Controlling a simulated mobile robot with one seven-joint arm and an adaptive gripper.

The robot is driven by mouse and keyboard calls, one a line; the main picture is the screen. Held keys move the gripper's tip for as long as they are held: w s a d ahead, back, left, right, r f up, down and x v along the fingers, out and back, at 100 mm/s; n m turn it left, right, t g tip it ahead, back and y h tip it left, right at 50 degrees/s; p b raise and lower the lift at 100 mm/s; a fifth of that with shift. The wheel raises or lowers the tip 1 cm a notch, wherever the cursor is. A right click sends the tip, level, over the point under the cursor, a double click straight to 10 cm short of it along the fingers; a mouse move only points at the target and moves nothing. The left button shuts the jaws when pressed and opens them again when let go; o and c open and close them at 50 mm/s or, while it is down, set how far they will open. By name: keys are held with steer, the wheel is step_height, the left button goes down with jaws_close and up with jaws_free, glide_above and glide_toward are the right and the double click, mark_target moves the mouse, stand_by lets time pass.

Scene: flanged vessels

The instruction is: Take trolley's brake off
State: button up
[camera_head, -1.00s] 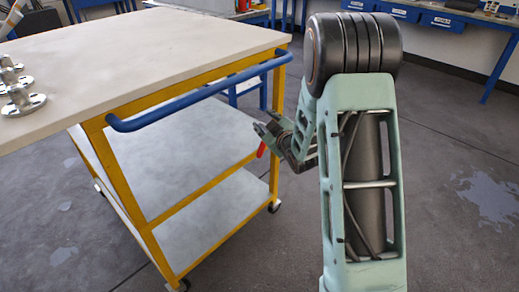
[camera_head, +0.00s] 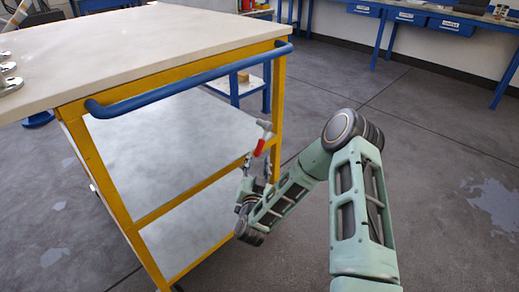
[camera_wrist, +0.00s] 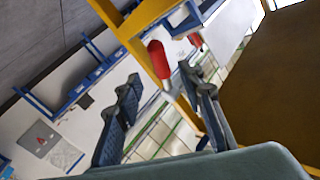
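The trolley has a pale top (camera_head: 150,45), a yellow frame (camera_head: 277,95), a blue push handle (camera_head: 190,82) and lower shelves. A red lever (camera_head: 260,147) with a grey fitting sits by its right-hand yellow post. My gripper (camera_head: 257,168) is just below the lever, pointing up at it. In the wrist view my gripper (camera_wrist: 160,76) is open, its two dark fingers apart. The red lever (camera_wrist: 159,60) shows between the fingertips in that picture, with no clear contact. A second red part (camera_wrist: 195,39) shows to its right beside a pale piece. Which one is the brake's, I cannot tell.
Metal flanged parts (camera_head: 10,78) stand on the trolley top at the left edge. A blue-legged bench with blue drawers (camera_head: 435,22) runs along the back right. The grey floor (camera_head: 460,150) to the right is clear.

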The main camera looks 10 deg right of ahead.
mark_target(259, 150)
steer(key=b+x, duration=0.1)
steer(key=x, duration=0.7)
steer(key=shift+w+b, duration=0.1)
steer(key=shift+b, duration=0.25)
jaws_close()
